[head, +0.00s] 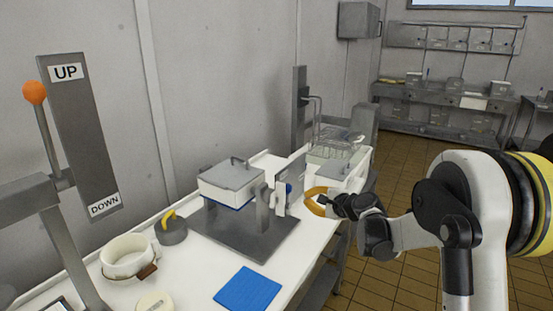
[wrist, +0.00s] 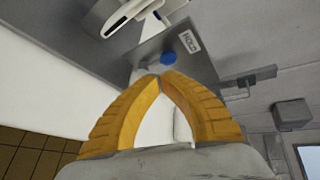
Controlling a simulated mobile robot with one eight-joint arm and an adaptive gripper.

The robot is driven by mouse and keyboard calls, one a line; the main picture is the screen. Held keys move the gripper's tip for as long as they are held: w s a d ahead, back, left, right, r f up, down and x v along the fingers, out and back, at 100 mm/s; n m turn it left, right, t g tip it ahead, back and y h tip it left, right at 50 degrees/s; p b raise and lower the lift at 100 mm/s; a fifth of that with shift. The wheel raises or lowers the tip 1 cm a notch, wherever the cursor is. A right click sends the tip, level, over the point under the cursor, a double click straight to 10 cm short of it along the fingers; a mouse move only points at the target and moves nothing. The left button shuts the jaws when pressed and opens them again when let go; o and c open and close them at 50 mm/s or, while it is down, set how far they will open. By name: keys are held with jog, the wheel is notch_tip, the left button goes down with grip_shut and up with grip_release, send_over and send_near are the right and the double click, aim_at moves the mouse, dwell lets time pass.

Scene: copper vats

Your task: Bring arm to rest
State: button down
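My arm (head: 470,200) comes in from the right in the head view and reaches left toward the white counter. My gripper (head: 308,202) has orange-yellow fingers and hangs above the counter's right edge, just right of the metal press device. In the wrist view the two yellow fingers of my gripper (wrist: 160,77) bow outward and their tips meet. Nothing shows between the tips, so it looks shut and empty.
A grey press device (head: 230,182) stands on the counter (head: 210,272) close to my gripper. A blue cloth (head: 247,289), a white ring-shaped pot (head: 126,257) and an UP/DOWN lever (head: 36,95) are on the left. Tiled floor (head: 405,272) is open below the arm.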

jog(key=s+a+r+n+g+h, duration=0.1)
jog(key=s+r+n, duration=0.3)
jog(key=s, duration=0.6)
jog(key=s+a+r+n+g+h, duration=0.15)
jog(key=s+r+n, duration=0.25)
jog(key=s, duration=0.6)
jog(key=s+d+f+n+h, duration=0.1)
jog(key=s+n, duration=0.1)
jog(key=s, duration=0.5)
jog(key=s+d+f+n+g+h, duration=0.1)
jog(key=s+d+f+n, duration=0.1)
jog(key=s, duration=0.6)
jog(key=s+d+f+n+g+h, duration=0.1)
jog(key=s+n, duration=0.3)
jog(key=s, duration=0.4)
jog(key=shift+s+d+f+h, duration=0.25)
jog(key=shift+d+f+h, duration=0.25)
jog(key=shift+d+h, duration=0.1)
jog(key=shift+r, duration=0.1)
